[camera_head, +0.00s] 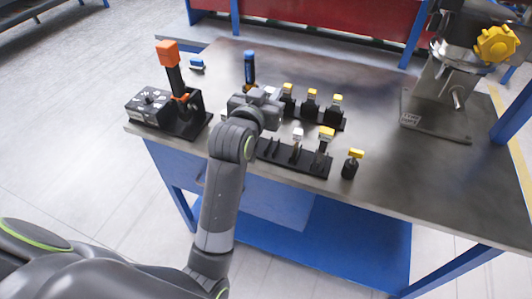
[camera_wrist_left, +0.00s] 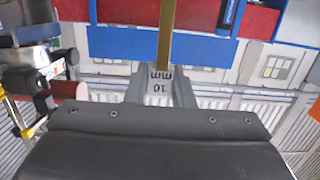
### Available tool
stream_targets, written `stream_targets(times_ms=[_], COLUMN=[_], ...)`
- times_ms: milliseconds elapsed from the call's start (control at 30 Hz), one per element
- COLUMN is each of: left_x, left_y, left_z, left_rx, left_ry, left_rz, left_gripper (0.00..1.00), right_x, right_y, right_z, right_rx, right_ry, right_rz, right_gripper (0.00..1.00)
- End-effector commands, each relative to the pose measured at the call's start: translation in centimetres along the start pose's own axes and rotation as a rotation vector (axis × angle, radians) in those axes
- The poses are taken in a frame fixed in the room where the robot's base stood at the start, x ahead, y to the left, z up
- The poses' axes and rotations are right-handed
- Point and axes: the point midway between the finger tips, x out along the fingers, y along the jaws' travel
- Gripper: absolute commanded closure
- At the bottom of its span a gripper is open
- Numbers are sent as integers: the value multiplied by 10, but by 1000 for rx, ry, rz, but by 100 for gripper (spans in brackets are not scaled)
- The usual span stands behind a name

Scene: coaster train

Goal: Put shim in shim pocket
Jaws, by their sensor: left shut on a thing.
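My left gripper (camera_head: 266,98) is over the middle of the table, near the black racks. In the left wrist view its jaws (camera_wrist_left: 160,92) are shut on a light grey block marked "10 mm" (camera_wrist_left: 160,86), which I take to be the shim. A thin brass-coloured strip (camera_wrist_left: 167,38) stretches away beyond the block. In the head view my gripper mostly hides what it holds. I cannot tell which slot is the shim pocket. My right gripper is not in view.
A rear rack holds several yellow-topped pieces (camera_head: 311,95). A yellow-topped piece on a black stand (camera_head: 351,162) is at right. A black fixture with an orange-topped post (camera_head: 167,48) is at left, a metal machine (camera_head: 437,110) at right. The table's right front (camera_head: 420,180) is clear.

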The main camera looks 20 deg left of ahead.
Motion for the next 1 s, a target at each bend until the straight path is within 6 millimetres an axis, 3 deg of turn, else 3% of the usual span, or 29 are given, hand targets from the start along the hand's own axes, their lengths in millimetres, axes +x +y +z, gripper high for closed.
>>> stream_targets(times_ms=[133,400,800,1000], left_x=[19,28,34,35], left_y=[5,5,5,5], left_z=[21,68,113,116], left_rx=[0,1,0,0], left_ry=[0,-3,1,4], left_rz=[7,7,8,8], left_gripper=[100,100,100,100], right_x=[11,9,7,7], right_y=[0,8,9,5], right_z=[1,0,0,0], right_rx=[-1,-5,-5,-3], right_ry=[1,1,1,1], right_rz=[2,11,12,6], right_gripper=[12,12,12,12])
